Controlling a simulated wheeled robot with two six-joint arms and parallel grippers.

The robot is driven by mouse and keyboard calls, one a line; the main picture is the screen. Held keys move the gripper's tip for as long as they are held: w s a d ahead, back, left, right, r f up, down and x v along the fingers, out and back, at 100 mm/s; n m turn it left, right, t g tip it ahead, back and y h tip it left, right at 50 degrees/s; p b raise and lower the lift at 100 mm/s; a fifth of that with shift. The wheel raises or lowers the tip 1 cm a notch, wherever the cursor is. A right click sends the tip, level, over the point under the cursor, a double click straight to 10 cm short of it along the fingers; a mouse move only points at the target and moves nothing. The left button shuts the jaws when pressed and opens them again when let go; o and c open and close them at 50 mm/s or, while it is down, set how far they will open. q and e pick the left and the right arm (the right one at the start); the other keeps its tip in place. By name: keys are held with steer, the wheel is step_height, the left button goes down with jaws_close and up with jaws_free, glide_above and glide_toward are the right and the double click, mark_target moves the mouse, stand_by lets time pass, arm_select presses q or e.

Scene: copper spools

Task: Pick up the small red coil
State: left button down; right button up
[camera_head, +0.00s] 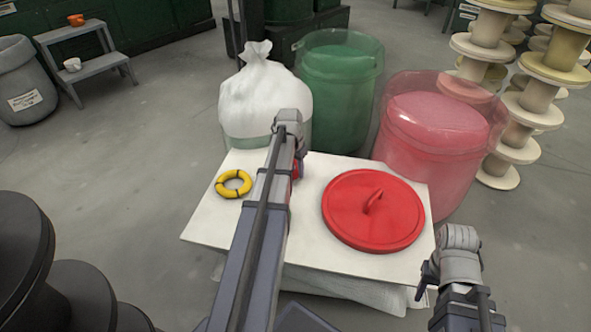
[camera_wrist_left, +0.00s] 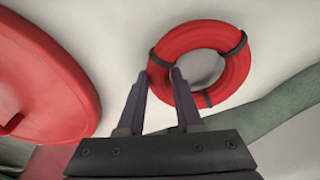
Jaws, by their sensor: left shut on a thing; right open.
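The small red coil (camera_wrist_left: 237,62) with dark bands lies on or just above the white tabletop in the left wrist view. My left gripper (camera_wrist_left: 160,73) is shut on the near left part of its ring, one finger at each side. In the head view my left arm hides most of the coil, and only a red sliver (camera_head: 297,170) shows. I cannot tell whether the coil is lifted. My right gripper (camera_head: 422,285) is open and empty beside the table's front right corner.
On the white table (camera_head: 208,226) lie a yellow coil (camera_head: 233,176), left of my arm, and a large red lid (camera_head: 350,222), to the right. Behind stand a white sack (camera_head: 262,95), a green bin (camera_head: 340,95) and a red bin (camera_head: 440,130). Dark spools (camera_head: 60,295) stand front left.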

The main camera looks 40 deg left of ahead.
arm_select(q)
step_height(320, 180, up, 8)
steer(key=p, duration=0.7)
steer(key=shift+r, duration=0.2)
